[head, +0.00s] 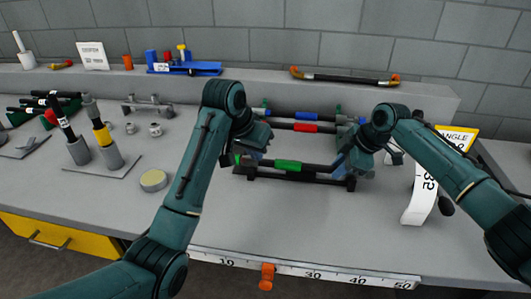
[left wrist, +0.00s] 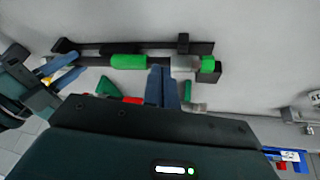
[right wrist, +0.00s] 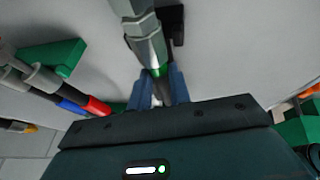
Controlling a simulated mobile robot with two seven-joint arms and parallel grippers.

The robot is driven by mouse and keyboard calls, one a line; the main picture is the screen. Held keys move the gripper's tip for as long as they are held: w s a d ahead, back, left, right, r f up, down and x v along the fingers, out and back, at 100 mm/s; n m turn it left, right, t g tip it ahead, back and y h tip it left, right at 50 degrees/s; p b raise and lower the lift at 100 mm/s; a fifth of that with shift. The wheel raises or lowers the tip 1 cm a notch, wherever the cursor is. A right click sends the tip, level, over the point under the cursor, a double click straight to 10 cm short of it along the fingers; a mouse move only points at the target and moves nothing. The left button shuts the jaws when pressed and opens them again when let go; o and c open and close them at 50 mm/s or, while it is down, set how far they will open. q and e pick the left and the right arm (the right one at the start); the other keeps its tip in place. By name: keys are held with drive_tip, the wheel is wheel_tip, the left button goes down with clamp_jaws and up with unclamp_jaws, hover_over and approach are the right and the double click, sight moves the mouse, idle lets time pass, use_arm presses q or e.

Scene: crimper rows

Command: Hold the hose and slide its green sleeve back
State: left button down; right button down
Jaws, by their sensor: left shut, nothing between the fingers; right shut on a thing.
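The hose (head: 320,168) is black and lies level on a low dark rack, with a green sleeve (head: 287,165) around its middle. The left wrist view shows the green sleeve (left wrist: 128,61), and a grey collar (left wrist: 185,62) and green tip (left wrist: 208,63) at one end. My left gripper (head: 256,155) is shut and empty, its fingers (left wrist: 161,85) at the hose between sleeve and collar; touching cannot be told. My right gripper (head: 347,160) is shut on the hose toward its right end, and its fingers (right wrist: 160,92) show around a dark length of it.
Hoses with a red sleeve (head: 305,127) and a blue sleeve (head: 333,118) lie behind. A ruler (head: 300,269) runs along the front edge. A round tin (head: 153,180) stands left. A curled white strip (head: 420,198) and an angle sign (head: 458,137) stand right.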

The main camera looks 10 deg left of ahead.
sight(288, 165)
use_arm(q)
wheel_tip(288, 165, up, 4)
drive_tip(key=a+n+h, duration=0.3)
drive_tip(key=h, duration=0.1)
drive_tip(key=x, duration=1)
drive_tip(key=shift+w+a+r, duration=0.1)
drive_tip(key=shift+w, duration=0.15)
use_arm(e)
drive_tip(key=shift+r, duration=0.1)
